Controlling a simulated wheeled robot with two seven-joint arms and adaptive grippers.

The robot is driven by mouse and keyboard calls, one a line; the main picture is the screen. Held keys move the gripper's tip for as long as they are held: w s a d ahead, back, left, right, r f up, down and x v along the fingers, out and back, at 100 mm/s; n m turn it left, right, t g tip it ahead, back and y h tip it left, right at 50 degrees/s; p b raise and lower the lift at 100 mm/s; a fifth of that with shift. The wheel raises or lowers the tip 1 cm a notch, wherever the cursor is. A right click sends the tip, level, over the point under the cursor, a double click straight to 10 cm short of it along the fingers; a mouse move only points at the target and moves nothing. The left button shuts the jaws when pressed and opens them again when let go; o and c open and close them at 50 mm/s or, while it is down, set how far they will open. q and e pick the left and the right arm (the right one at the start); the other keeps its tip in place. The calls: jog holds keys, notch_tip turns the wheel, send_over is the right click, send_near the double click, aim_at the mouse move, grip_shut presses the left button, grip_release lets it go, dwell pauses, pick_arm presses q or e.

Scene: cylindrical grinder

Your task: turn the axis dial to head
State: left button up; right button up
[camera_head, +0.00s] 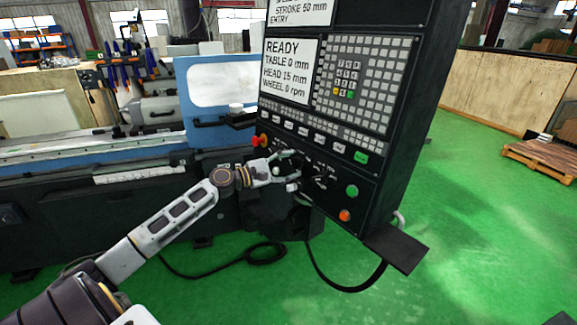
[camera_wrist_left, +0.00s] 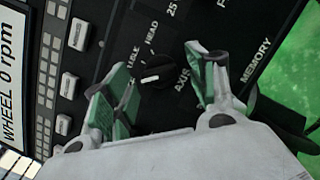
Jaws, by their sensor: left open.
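The axis dial (camera_wrist_left: 155,74) is a dark round knob with a white mark on the black control panel (camera_head: 385,125). In the left wrist view the words TABLE, HEAD and AXIS stand around it. The white mark lies on the TABLE side, turned away from HEAD. My left gripper (camera_head: 292,168) is at the lower panel with its fingers apart. In the left wrist view its two green-padded fingers (camera_wrist_left: 157,62) stand on either side of the dial, with gaps visible; contact is not clear. In the head view the fingers partly hide the dial. My right gripper is not in view.
The screen (camera_head: 290,72) reads READY, TABLE 0 mm, HEAD 15 mm, WHEEL 0 rpm. A shelf (camera_head: 397,250) juts out below. A row of white keys (camera_wrist_left: 79,34) lies left of the dial.

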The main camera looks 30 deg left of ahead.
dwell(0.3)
pick_arm(q)
jog(key=c, duration=1)
jog(key=shift+c, duration=0.2)
jog(key=shift+m, duration=0.5)
jog(key=m+g, duration=0.1)
jog(key=m, duration=0.1)
jog(key=shift+w+r+m+b, duration=0.1)
jog(key=shift+m+b, duration=0.2)
jog(key=shift+m, duration=0.1)
jog(key=m+g, duration=0.1)
jog(key=m, duration=0.3)
jog(key=shift+m+b, duration=0.3)
jog(key=m+g+y, duration=0.1)
jog(key=m, duration=0.3)
jog(key=shift+r, duration=0.15)
jog(key=shift+d+m+g+y, duration=0.1)
jog(key=shift+m+g+y, duration=0.25)
jog(key=shift+m, duration=1.35)
